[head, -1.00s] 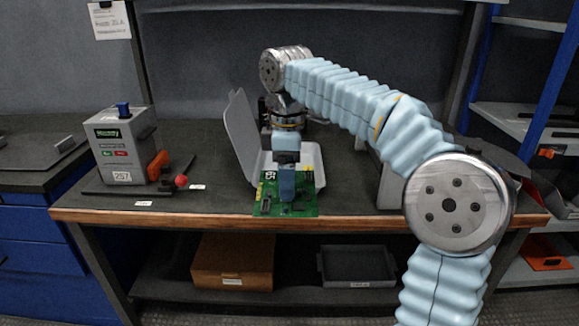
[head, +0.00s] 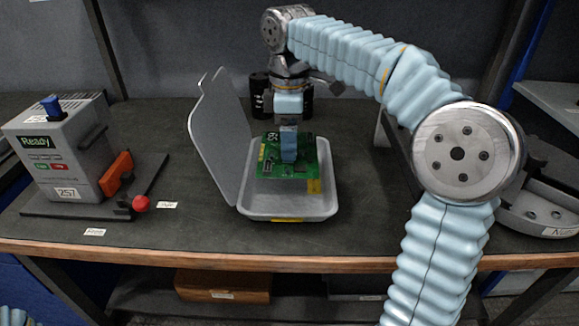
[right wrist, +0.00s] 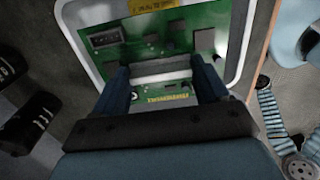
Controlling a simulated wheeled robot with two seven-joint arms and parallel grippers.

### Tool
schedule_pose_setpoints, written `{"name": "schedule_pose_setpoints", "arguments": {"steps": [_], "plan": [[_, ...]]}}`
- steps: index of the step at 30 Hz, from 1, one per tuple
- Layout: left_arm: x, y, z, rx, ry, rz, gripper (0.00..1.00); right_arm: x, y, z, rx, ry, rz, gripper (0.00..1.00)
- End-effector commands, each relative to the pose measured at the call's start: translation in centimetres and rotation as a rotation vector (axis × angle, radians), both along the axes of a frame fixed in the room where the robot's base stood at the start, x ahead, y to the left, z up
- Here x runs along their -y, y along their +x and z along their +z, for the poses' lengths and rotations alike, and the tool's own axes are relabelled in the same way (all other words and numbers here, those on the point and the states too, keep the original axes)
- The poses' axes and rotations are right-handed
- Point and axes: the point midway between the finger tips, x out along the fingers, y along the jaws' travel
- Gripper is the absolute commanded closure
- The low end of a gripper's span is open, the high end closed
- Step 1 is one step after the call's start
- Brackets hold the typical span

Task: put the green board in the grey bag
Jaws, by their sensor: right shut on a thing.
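The grey bag (head: 300,207) shows as an open, shallow grey shell on the bench, its lid standing up at the left. The green board (head: 297,172) is over the shell, inside its rim as seen in the head view. My right gripper (head: 288,152) points down and is shut on the board. In the right wrist view the fingers (right wrist: 163,78) straddle a part on the board (right wrist: 205,40), with the pale rim of the bag (right wrist: 238,60) around it. I cannot tell whether the board touches the bag's floor. My left gripper is out of view.
A grey "Ready" tester (head: 62,150) with an orange lever and red knob (head: 140,203) stands at the left. Dark cylinders (head: 306,100) stand behind the bag. A grey fixture (head: 545,215) is at the right. The bench front edge (head: 200,260) is near the bag.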

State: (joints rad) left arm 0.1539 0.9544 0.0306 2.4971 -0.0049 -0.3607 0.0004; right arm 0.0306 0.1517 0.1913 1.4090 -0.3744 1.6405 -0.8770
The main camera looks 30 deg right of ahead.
Motion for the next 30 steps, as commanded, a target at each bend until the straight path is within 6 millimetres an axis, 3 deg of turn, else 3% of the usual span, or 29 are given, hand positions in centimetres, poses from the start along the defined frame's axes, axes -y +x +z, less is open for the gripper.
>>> {"name": "schedule_pose_setpoints", "arguments": {"steps": [3, 15, 26, 27, 30], "plan": [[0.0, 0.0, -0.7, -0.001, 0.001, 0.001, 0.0, 0.0, -0.1, -2.5, -0.001, 0.0, -0.001, 0.72], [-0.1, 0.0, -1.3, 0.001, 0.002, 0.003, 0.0, 0.0, -0.1, -7.3, -0.001, 0.0, 0.0, 0.72], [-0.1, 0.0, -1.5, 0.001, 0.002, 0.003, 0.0, 0.0, 0.0, -7.7, 0.001, 0.0, 0.0, 0.72], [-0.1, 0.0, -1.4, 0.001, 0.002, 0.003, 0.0, 0.0, 0.0, -7.7, 0.001, 0.0, 0.0, 0.22], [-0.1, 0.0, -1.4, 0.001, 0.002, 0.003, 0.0, 0.0, 0.0, -7.6, 0.001, -0.001, 0.0, 0.06]]}}
